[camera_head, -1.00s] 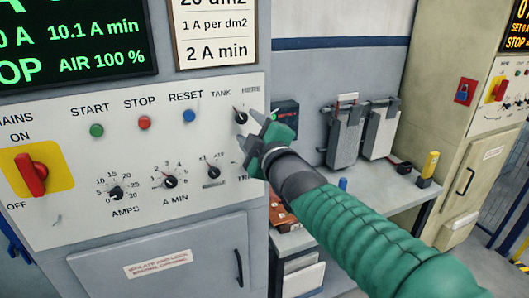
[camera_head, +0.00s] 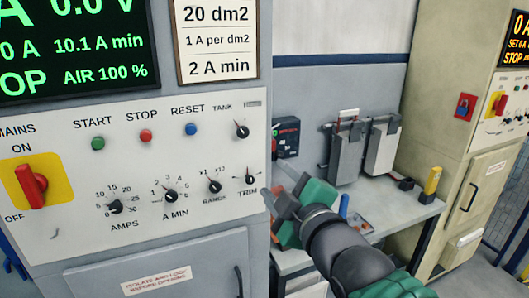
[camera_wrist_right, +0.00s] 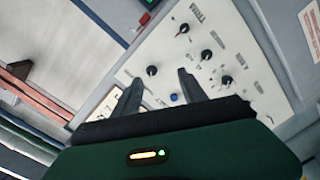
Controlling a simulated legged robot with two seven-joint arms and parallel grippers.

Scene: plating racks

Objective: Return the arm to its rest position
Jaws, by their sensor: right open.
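My right gripper (camera_head: 277,201) is at the right edge of the control panel (camera_head: 60,225) in the head view, low beside the TRIM knob (camera_head: 249,180). Its fingers are open and hold nothing. In the right wrist view the two dark fingers (camera_wrist_right: 158,88) stand apart, with the panel's knobs and a blue button (camera_wrist_right: 174,98) behind them. My right arm (camera_head: 350,255) comes in from the lower right. My left gripper is not in view.
A bench (camera_head: 405,215) with grey hanging units (camera_head: 347,155) and a yellow bottle (camera_head: 432,180) stands behind my right arm. A beige cabinet (camera_head: 470,130) is at the right. The red mains switch (camera_head: 32,184) is at the panel's left.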

